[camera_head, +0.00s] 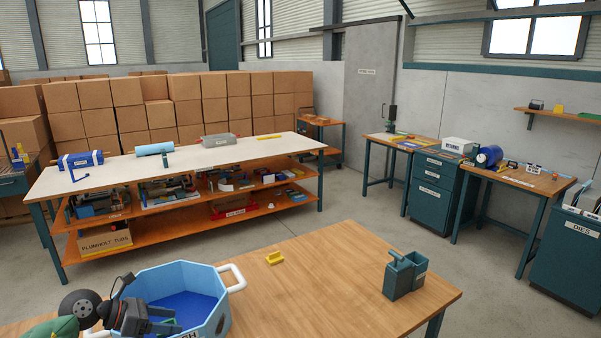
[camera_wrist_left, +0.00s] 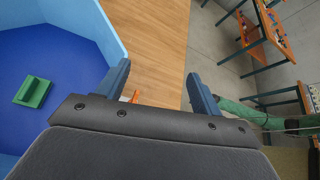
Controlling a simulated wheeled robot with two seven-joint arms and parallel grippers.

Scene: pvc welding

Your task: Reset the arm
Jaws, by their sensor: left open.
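My left gripper (camera_head: 160,320) is at the lower left of the head view, over the near side of a light blue bin (camera_head: 200,282) with white handles. In the left wrist view my left gripper (camera_wrist_left: 160,85) has its two blue-grey fingers wide apart with nothing between them. The bin, with a dark blue floor, also shows at the left of the wrist view (camera_wrist_left: 75,85). A green block (camera_wrist_left: 33,91) lies on its floor. My right gripper is not in view.
The bin stands on a wooden table (camera_head: 330,270). A yellow piece (camera_head: 275,257) and a dark green holder (camera_head: 404,275) are on the table. A long white workbench (camera_head: 200,165) with loaded orange shelves stands behind. Brown boxes (camera_head: 160,100) are stacked at the back. Concrete floor is clear between tables.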

